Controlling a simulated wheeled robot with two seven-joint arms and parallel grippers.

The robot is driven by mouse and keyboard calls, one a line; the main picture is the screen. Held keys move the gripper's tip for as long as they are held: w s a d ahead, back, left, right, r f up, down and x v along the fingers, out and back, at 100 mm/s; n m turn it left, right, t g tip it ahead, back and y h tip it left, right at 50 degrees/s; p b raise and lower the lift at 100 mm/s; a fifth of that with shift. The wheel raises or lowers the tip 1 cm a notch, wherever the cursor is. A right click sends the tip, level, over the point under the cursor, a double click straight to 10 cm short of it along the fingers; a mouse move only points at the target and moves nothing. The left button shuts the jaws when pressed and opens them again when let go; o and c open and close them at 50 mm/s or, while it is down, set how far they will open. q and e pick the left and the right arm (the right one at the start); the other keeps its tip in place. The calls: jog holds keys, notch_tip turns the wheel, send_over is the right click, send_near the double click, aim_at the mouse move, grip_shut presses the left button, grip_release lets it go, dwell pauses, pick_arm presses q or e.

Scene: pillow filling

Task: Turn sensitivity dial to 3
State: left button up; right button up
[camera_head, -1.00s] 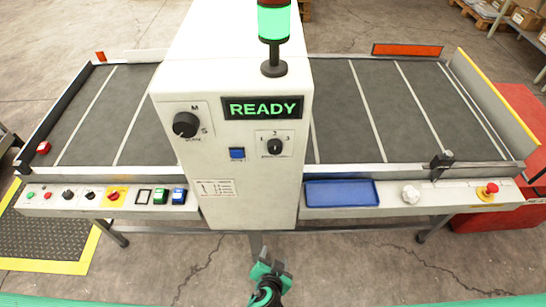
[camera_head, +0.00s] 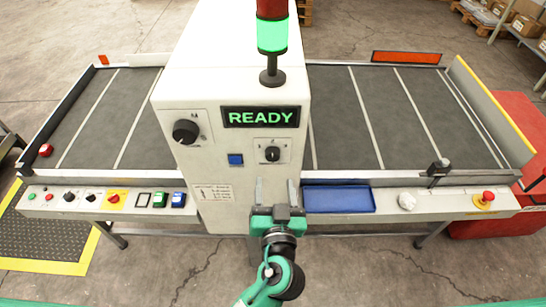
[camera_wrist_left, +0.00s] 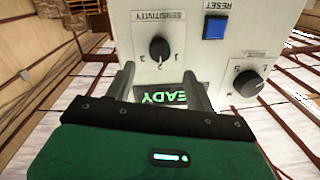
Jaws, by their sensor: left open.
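The sensitivity dial (camera_head: 272,153) is a small black knob on a white plate on the front of the machine's cabinet, below the READY display. It also shows in the wrist view (camera_wrist_left: 159,47), upside down, with a 3 left of it and a 1 right of it. Its white mark points toward the display, between those two numbers. My left gripper (camera_head: 276,184) is open and empty, its fingers pointing up just below the dial. In the wrist view its fingertips (camera_wrist_left: 158,70) stand on either side of the dial's line, apart from it. My right gripper is not in view.
The READY display (camera_head: 261,117) is lit green. A larger black dial (camera_head: 186,131) and a blue reset button (camera_head: 236,159) sit left of the sensitivity dial. A blue tray (camera_head: 339,199) lies right of my gripper. The front panel carries several buttons and a red emergency knob (camera_head: 487,197).

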aim_at(273, 159)
pick_arm(q)
jog(key=w+p, duration=0.1)
jog(key=w, duration=0.2)
jog(key=w+p, duration=0.1)
jog(key=w, duration=0.2)
jog(key=shift+a+r, duration=0.15)
jog(key=shift+w, duration=0.3)
jog(key=shift+w+p, duration=0.3)
jog(key=shift+w, duration=0.05)
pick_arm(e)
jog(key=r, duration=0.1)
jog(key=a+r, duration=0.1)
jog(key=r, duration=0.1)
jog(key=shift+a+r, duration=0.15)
pick_arm(q)
jog(key=shift+c, duration=0.4)
jog(key=c, duration=0.7)
jog(key=shift+c, duration=1)
jog(key=shift+f, duration=0.2)
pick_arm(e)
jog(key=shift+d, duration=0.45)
